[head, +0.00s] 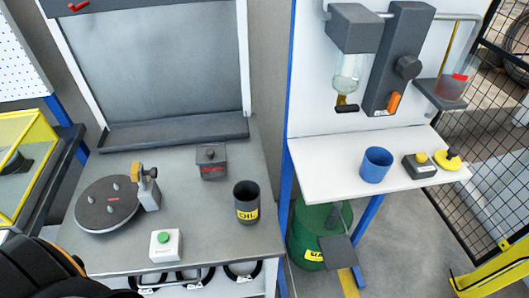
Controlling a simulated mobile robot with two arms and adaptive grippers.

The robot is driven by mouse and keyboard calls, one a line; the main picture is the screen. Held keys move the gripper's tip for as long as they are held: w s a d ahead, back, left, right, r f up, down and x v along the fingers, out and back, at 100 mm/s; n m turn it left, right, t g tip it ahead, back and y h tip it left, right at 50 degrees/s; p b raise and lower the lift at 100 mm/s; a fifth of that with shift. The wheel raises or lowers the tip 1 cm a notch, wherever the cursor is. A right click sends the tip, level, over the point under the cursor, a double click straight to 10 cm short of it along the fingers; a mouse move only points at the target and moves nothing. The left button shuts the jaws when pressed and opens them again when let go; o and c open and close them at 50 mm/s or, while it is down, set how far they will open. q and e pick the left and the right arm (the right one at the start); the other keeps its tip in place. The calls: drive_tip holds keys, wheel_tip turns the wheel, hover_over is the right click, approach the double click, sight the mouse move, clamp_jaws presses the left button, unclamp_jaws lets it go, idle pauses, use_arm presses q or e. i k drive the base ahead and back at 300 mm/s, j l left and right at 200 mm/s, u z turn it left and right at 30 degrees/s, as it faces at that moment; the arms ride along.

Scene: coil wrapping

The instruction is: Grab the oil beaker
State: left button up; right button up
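The oil beaker (242,190) is a dark grey cup with a yellow label reading "OIL". It stands upright on the grey workbench (215,235), near its right edge, and its open top faces up. I cannot tell what is inside it. No gripper touches it. A black, rounded part of my own arm with an orange stripe shows at the lower left corner, well apart from the beaker. Neither of my grippers can be seen.
On the bench are a round dark turntable (100,212) with pegs, a small dark box (211,170) with red marking, and a white box with a green button (165,246). A white shelf (325,177) at right holds a blue cup (376,165). A green drum (307,222) stands below.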

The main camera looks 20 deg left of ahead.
sight(247, 213)
drive_tip(key=l+u, duration=0.1)
drive_tip(key=u, duration=0.8)
drive_tip(key=i+l, duration=0.05)
